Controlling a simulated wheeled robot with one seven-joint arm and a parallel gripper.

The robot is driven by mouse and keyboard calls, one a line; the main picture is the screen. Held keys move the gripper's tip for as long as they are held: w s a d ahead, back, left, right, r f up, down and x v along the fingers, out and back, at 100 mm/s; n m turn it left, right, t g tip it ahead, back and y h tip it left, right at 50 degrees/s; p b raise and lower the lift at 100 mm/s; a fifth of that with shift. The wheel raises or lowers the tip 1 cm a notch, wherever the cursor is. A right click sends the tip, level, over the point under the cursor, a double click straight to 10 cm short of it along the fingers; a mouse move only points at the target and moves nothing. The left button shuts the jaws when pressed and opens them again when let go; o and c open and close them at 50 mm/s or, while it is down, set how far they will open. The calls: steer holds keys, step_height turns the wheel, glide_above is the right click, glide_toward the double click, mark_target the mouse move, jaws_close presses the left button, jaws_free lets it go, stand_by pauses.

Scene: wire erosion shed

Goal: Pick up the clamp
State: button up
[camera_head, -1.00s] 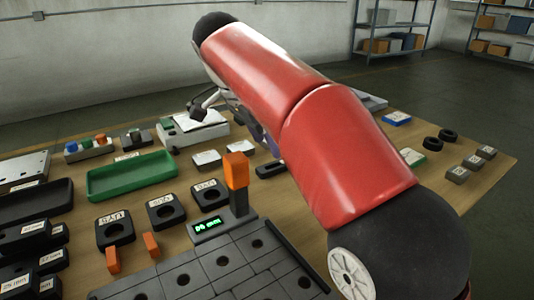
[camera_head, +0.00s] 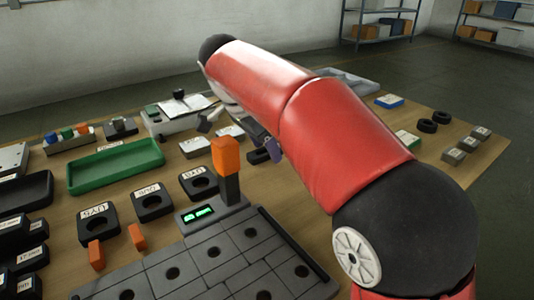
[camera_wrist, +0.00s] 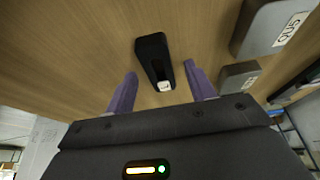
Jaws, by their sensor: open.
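A small black block with a pale square at one end (camera_wrist: 153,60), which looks like the clamp, lies on the wooden table in the wrist view. In the head view the dark block (camera_head: 258,156) is partly hidden by my arm. My gripper (camera_wrist: 160,76) is open, its two purple fingers pointing at the block from either side. The block's near end shows between the fingers, with gaps on both sides. Whether the fingertips are down at its height I cannot tell. In the head view only a purple finger (camera_head: 273,149) shows beside the block.
A grey labelled block (camera_wrist: 270,28) and another grey block (camera_wrist: 238,77) lie right of the clamp in the wrist view. In the head view a post with an orange top (camera_head: 226,156) stands close by. A green tray (camera_head: 116,166) and several black holders are left.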

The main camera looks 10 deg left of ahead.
jaws_close()
